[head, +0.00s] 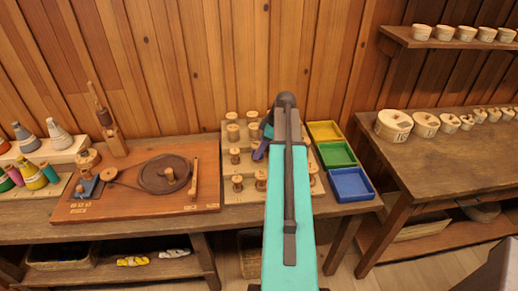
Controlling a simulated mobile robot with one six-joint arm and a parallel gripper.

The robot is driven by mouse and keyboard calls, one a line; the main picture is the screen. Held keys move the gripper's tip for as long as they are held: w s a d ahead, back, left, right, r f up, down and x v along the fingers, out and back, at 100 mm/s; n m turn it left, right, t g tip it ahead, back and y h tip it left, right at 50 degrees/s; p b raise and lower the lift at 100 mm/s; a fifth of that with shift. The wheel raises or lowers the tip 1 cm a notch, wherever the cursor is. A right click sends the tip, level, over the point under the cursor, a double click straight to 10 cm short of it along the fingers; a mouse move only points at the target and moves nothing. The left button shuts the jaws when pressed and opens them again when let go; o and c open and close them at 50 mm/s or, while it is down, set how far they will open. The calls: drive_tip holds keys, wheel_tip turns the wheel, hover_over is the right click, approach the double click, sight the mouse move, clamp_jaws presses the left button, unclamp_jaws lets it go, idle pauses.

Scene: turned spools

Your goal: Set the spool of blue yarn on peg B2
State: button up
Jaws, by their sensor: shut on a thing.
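My gripper (262,150) is at the far end of my teal arm, over the middle of the stepped peg rack (249,196), and is largely hidden by the arm. A small blue-violet shape shows there, tilted. It fits the spool of blue yarn in the shut jaws, but it is too small to tell yarn from finger. The rack holds several turned wooden pieces in rows, such as one at the front left (237,183). My arm covers the rack's middle and right part. The peg labels cannot be read, so I cannot tell which peg is B2.
Yellow, green and blue trays (350,184) stand right of the rack. A board with a dark wheel (165,174) lies left of it. Yarn cones (60,135) stand at the far left.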

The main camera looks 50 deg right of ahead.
drive_tip(key=shift+f, duration=0.5)
drive_tip(key=o, duration=0.7)
drive_tip(key=shift+o, duration=0.2)
drive_tip(key=shift+r, duration=0.15)
drive_tip(key=p+v, duration=0.4)
drive_tip(key=v, duration=0.6)
drive_tip(key=shift+r, duration=0.35)
idle(0.5)
drive_tip(key=shift+s+d, duration=0.1)
drive_tip(key=shift+s, duration=0.05)
idle(0.6)
